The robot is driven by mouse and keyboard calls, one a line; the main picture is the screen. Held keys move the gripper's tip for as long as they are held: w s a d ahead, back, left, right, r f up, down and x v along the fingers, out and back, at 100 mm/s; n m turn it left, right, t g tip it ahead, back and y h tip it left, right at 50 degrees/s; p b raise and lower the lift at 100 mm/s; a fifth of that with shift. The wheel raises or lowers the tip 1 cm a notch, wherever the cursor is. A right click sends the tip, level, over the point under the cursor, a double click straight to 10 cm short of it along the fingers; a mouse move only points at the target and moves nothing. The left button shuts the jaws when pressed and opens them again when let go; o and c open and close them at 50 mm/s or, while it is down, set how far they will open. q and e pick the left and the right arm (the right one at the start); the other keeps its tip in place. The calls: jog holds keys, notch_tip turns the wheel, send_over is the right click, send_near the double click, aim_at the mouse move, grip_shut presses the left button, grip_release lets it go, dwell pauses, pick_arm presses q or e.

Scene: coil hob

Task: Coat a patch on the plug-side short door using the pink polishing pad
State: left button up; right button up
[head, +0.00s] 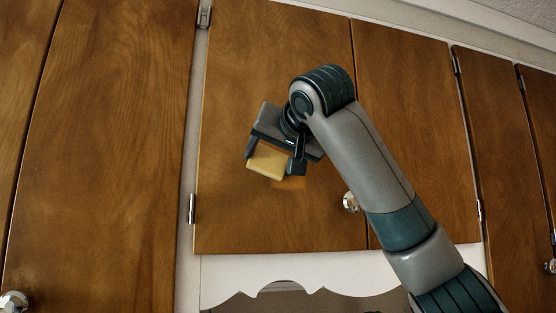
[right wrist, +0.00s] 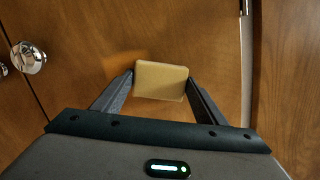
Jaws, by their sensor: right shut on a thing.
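My right gripper (head: 273,158) is shut on a block-shaped pad (head: 266,163), held between the two fingers in front of a short wooden door (head: 240,225). The pad looks pale yellow, not pink, and also shows in the right wrist view (right wrist: 161,81). A brighter orange patch (head: 290,183) shows on the door just below and right of the pad; in the right wrist view it lies left of the pad (right wrist: 120,64). Whether the pad touches the door I cannot tell. No plug is in view. My left gripper is out of view.
A round knob (head: 350,202) sits at the door's lower right, with hinges (head: 192,208) on its left edge. Another short door (head: 410,100) adjoins on the right, and a tall door (head: 110,150) stands left. A scalloped white valance (head: 330,275) runs below.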

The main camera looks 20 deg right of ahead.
aim_at(259, 150)
jog(key=shift+a, duration=1.15)
jog(key=shift+r, duration=0.15)
jog(key=shift+r+p, duration=0.5)
jog(key=shift+r, duration=0.35)
jog(key=shift+d+f, duration=0.1)
jog(key=shift+d, duration=0.65)
jog(key=shift+d+b, duration=0.5)
jog(key=shift+d, duration=0.65)
jog(key=shift+d, duration=0.15)
jog(key=shift+d+b, duration=0.4)
jog(key=shift+d, duration=1.4)
